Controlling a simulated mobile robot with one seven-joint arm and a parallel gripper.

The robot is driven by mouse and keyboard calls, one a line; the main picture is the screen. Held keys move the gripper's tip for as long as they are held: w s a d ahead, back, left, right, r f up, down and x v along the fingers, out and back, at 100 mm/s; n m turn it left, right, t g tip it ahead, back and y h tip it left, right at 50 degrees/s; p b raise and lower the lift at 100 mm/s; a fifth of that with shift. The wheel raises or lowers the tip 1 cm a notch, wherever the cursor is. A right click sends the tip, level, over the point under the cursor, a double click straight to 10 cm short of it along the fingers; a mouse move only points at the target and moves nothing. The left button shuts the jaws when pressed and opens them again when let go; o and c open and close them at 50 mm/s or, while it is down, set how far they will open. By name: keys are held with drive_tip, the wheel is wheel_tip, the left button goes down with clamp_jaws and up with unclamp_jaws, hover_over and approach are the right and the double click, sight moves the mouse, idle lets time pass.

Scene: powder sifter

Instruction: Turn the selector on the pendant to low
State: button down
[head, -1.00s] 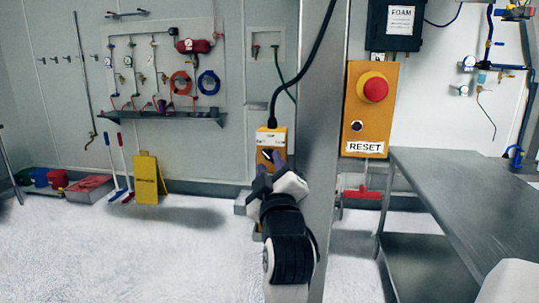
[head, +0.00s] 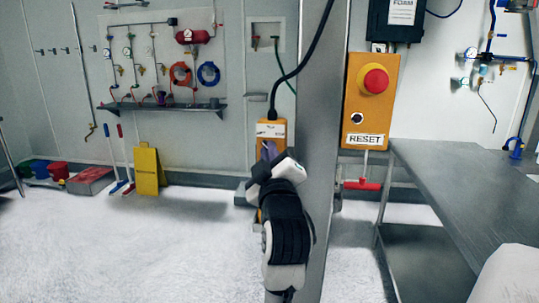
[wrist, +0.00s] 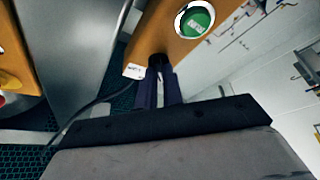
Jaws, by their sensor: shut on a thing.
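The pendant (head: 271,130) is an orange box hanging on a black cable in front of a steel post. It also fills the top middle of the wrist view (wrist: 165,32), with a green button (wrist: 196,19). My gripper (head: 268,152) is at the pendant's front and hides its lower part. In the wrist view my gripper's dark fingers (wrist: 159,84) are shut on the small black selector (wrist: 158,61) at the pendant's edge, beside a small white label (wrist: 134,71). The fingers mostly cover the selector, and I cannot read which setting it points to.
The steel post (head: 318,140) stands close to the right of my gripper. An orange box with a red button (head: 371,105) and a RESET label is beyond it. A steel table (head: 450,185) is at right.

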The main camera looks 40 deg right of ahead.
drive_tip(key=shift+f+m, duration=0.1)
drive_tip(key=shift+m, duration=0.2)
drive_tip(key=shift+w+a+m+g+h+b, duration=0.1)
drive_tip(key=shift+m+g+h+b, duration=1.05)
drive_tip(key=shift+m, duration=3)
drive_tip(key=shift+w+a+m+g+h+b, duration=0.15)
drive_tip(key=shift+m+g+h+b, duration=0.45)
drive_tip(key=shift+m+g+h, duration=2.3)
drive_tip(key=shift+w+m+g+y+b, duration=0.15)
drive_tip(key=shift+m+g+b, duration=0.55)
drive_tip(key=shift+m, duration=4.65)
drive_tip(key=shift+s, duration=0.1)
drive_tip(key=c, duration=1.5)
unclamp_jaws()
drive_tip(key=shift+d, duration=0.1)
